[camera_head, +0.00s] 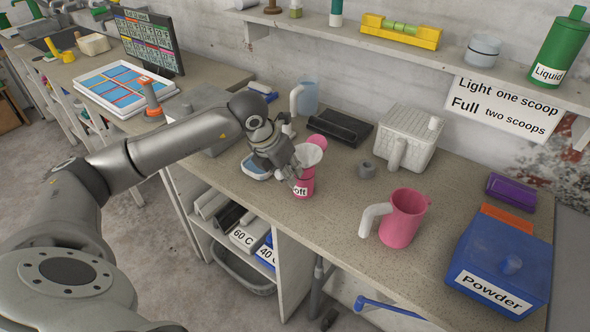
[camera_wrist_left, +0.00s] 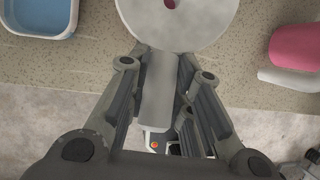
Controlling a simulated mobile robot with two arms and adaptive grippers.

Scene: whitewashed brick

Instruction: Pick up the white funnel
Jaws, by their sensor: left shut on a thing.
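The white funnel (camera_head: 309,154) sits at the top of a pink bottle (camera_head: 307,182) whose label reads "oft" in part. In the left wrist view the funnel (camera_wrist_left: 180,28) is a round white disc with a pinkish hole, at the top edge. My left gripper (camera_head: 296,172) is at the funnel's left side. It is shut on a flat grey-white tab that extends from the funnel, seen between the fingers (camera_wrist_left: 157,95). I cannot tell whether the funnel touches the bottle. My right gripper is not in view.
A pink jug (camera_head: 404,220) and a blue Powder box (camera_head: 503,262) stand to the right. A white basket (camera_head: 410,135), a black tray (camera_head: 340,126) and a clear jug (camera_head: 307,97) are behind.

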